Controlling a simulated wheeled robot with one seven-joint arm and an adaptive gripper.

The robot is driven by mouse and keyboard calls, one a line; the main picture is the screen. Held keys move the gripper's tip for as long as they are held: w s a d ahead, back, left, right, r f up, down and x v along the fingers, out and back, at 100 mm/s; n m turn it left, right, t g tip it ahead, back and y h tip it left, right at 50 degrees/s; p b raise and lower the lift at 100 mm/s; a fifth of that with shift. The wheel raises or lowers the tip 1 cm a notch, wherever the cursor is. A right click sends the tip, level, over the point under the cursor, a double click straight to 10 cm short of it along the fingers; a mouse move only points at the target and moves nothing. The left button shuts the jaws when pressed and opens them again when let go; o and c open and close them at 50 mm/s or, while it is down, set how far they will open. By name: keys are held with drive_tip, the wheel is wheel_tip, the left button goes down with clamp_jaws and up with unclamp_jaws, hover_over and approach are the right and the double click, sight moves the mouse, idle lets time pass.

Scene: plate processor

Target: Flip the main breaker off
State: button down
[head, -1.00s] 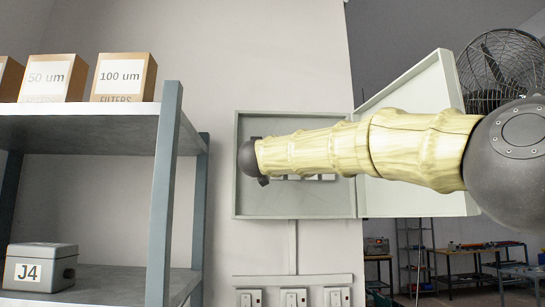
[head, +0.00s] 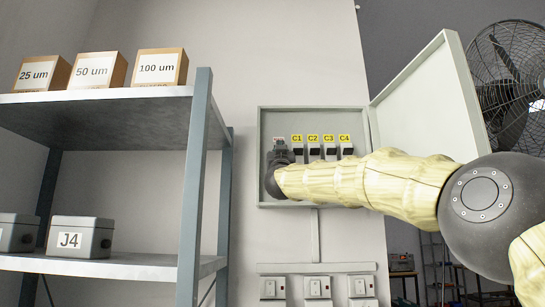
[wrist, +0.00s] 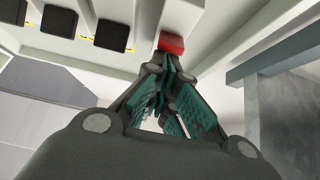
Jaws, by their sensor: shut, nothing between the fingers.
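The open electrical box (head: 312,201) on the wall holds a row of breakers. The main breaker is at the left end; its red lever (wrist: 171,43) shows at the top of the wrist view. In the head view my gripper and wrist mostly cover it. My gripper (wrist: 176,66) is shut and empty, its fingertips right by the red lever. I cannot tell whether they touch it. In the head view my gripper (head: 279,156) is at the box's left side.
Black breakers C1 (head: 298,153) to C4 (head: 346,150) sit right of the main breaker. The box door (head: 425,100) stands open at right. A shelf rack (head: 195,190) with boxes stands at left. Wall switches (head: 319,288) are below, a fan (head: 510,85) at far right.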

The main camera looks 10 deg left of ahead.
drive_tip(key=shift+s+a+f+b, duration=0.1)
drive_tip(key=shift+f+b, duration=0.15)
drive_tip(key=shift+b, duration=0.1)
idle(0.6)
drive_tip(key=s+d+f, duration=0.1)
drive_tip(key=s+f, duration=0.2)
drive_tip(key=s, duration=0.5)
drive_tip(key=shift+s+d+f, duration=0.15)
drive_tip(key=shift+s+f, duration=0.1)
drive_tip(key=shift+s, duration=0.1)
idle(0.4)
